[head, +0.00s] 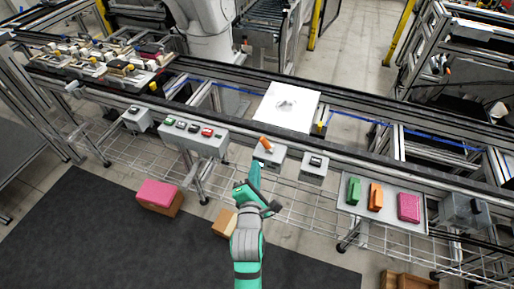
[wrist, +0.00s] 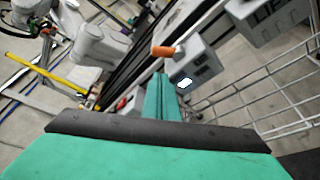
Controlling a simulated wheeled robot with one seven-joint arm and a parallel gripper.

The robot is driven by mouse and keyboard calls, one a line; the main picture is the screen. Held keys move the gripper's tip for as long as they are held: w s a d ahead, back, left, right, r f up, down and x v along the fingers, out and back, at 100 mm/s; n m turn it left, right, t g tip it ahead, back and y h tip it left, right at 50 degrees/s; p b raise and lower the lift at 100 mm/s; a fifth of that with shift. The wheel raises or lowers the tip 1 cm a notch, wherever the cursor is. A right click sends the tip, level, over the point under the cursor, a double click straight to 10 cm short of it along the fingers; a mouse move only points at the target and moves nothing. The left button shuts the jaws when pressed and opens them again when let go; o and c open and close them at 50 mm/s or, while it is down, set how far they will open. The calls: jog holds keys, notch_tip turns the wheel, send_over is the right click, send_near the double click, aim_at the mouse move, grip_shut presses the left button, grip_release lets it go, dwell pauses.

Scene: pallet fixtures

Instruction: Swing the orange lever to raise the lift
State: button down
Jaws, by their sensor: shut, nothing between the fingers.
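The orange lever (head: 266,145) sticks out of a small grey box (head: 273,160) on the front rail of the conveyor. In the wrist view the orange lever (wrist: 164,51) lies just beyond my fingertips, with its grey box (wrist: 198,66) to the right. My green gripper (head: 256,166) is shut and empty, just below and left of the lever in the head view. It also shows in the wrist view (wrist: 161,82). I cannot tell if the fingers touch the lever. A white plate (head: 302,97) sits on the conveyor behind the lever; I cannot tell if it is on the lift.
A button panel (head: 189,141) is left of the lever, and another grey box (head: 314,168) is right of it. A tray (head: 348,211) at the right holds green, orange and pink blocks. A wire rack (head: 290,205) runs below. Pink and brown boxes (head: 160,196) stand on the floor.

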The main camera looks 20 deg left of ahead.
aim_at(257, 153)
jog(key=shift+w+a+r, duration=0.15)
jog(key=shift+w+r, duration=0.05)
jog(key=x, duration=1)
